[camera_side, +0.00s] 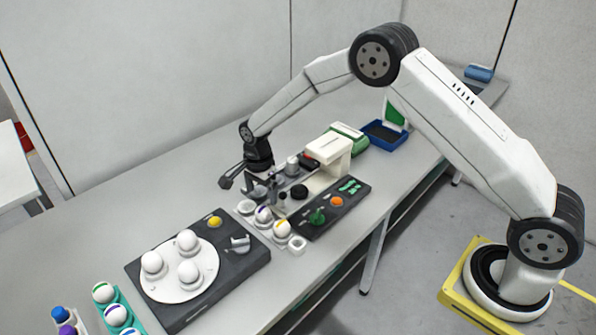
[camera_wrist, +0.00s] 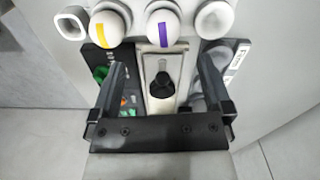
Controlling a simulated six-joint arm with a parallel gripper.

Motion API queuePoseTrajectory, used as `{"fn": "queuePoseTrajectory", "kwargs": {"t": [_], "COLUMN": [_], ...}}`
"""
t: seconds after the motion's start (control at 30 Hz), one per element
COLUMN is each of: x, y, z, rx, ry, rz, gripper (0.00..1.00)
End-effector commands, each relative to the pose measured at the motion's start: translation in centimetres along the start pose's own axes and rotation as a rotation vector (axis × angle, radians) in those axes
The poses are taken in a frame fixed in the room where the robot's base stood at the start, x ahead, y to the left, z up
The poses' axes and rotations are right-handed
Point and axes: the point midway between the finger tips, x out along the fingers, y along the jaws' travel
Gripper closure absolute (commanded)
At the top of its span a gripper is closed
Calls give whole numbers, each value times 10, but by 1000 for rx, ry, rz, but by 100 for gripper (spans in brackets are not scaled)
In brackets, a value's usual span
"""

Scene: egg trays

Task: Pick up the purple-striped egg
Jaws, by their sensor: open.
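The purple-striped egg (camera_wrist: 163,30) is white with a purple band and sits in a small holder in a row at the top of the wrist view. In the side view the egg (camera_side: 264,215) stands in the same row, just in front of my gripper (camera_side: 260,190). A yellow-striped egg (camera_wrist: 108,30) sits beside it. My gripper (camera_wrist: 162,80) is open and empty, its two dark fingers spread wide. The purple-striped egg lies beyond the fingertips in the wrist view, roughly centred between them, and is not touched.
Empty holders (camera_wrist: 72,23) and (camera_wrist: 213,18) end the row. A cream device (camera_side: 328,152) with a dark control panel (camera_side: 335,208) stands close by. A black base (camera_side: 190,305) carries a round plate with white eggs. A teal tray (camera_side: 105,312) holds striped eggs at the lower left.

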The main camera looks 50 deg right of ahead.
Motion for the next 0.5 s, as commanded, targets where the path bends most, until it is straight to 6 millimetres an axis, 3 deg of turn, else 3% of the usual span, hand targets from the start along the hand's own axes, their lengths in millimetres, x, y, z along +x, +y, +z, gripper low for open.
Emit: {"fn": "queuePoseTrajectory", "kwargs": {"t": [0.27, 0.5], "x": [5, 23], "y": [-2, -2], "z": [2, 1], "rx": [7, 7], "ry": [0, 0], "rz": [0, 1], "gripper": [0, 0]}}
